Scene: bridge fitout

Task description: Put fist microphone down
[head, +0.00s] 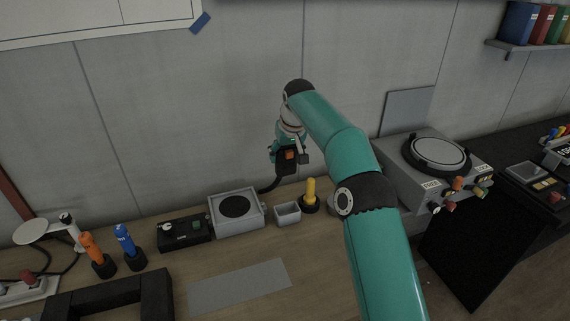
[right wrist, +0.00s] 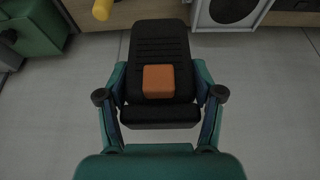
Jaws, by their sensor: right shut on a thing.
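The fist microphone (right wrist: 159,48) is black with ribbed lines and an orange square button. In the right wrist view it sits between the two fingers of my right gripper (right wrist: 160,108), which is shut on it. In the head view my right gripper (head: 293,152) holds the microphone (head: 286,162) in the air above the bench, near the grey wall. A dark cord runs from the microphone down toward a grey box with a round black speaker (head: 236,207). A small open grey holder (head: 288,212) stands just right of that box. My left gripper is not in view.
A yellow-handled tool (head: 311,193) stands right of the small holder. A black box (head: 184,234) and blue (head: 124,240) and orange (head: 91,248) handled tools stand left. A flat grey plate (head: 238,287) lies bare in front. A grey cabinet with a round dial (head: 437,155) is at right.

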